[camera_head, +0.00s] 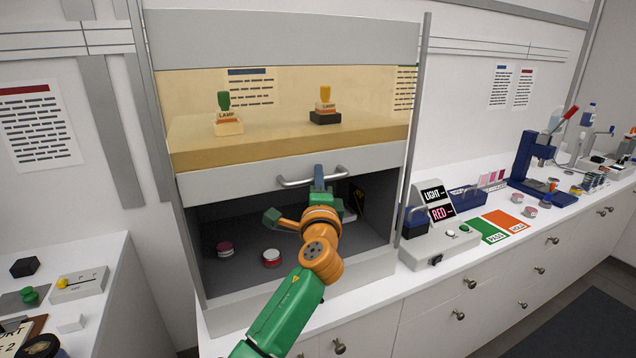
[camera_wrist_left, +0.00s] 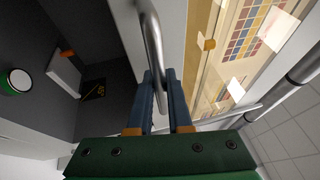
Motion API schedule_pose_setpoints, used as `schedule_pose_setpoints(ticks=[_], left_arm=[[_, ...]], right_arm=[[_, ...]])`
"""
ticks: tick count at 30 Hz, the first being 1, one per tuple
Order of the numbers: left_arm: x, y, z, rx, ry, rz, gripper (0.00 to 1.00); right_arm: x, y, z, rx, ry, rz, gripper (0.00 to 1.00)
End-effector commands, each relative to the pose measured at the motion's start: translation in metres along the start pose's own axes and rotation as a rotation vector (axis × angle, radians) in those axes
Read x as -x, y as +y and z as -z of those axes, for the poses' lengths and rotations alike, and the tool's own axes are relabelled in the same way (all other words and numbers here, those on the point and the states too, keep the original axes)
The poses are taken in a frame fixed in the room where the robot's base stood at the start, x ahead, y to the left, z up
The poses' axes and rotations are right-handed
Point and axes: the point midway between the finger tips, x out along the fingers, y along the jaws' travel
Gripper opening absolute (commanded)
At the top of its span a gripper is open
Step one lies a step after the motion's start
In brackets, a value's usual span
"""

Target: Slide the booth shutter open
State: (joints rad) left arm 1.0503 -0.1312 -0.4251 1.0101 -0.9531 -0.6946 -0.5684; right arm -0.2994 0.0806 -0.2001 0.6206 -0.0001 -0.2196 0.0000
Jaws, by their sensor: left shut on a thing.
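The booth shutter (camera_head: 230,185) is a panel with a tinted yellow window and a grey bottom rail. It stands partly raised, with the dark booth interior (camera_head: 225,222) showing below it. A metal bar handle (camera_head: 290,184) runs along the rail and also shows in the left wrist view (camera_wrist_left: 152,40). My left gripper (camera_head: 319,178) is shut on the handle from the front. In the left wrist view its blue fingers (camera_wrist_left: 161,90) lie along the bar. My right gripper is not in view.
The right counter holds a switch box (camera_head: 440,245) and coloured cards (camera_head: 488,231).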

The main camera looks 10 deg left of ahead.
Motion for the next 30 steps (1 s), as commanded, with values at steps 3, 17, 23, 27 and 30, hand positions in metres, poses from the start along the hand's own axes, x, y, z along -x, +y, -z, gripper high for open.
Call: schedule_pose_setpoints(ticks=[3, 17, 23, 27, 30], left_arm=[[0.0, -0.003, 0.0, 0.0, 0.0, 0.005, 0.0], [0.0, -0.002, 0.0, 0.0, 0.0, 0.003, 0.47], [0.001, -0.001, 0.0, 0.001, 0.0, 0.002, 0.47], [0.011, 0.0, 0.0, 0.004, 0.0, 0.004, 0.47], [0.025, 0.001, 0.0, 0.004, 0.002, 0.004, 0.47]], right_arm=[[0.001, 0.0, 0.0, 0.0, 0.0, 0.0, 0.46], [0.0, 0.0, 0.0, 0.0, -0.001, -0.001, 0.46], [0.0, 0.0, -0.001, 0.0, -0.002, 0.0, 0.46], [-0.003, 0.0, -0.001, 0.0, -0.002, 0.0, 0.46], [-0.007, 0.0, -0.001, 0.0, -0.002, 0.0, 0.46]])
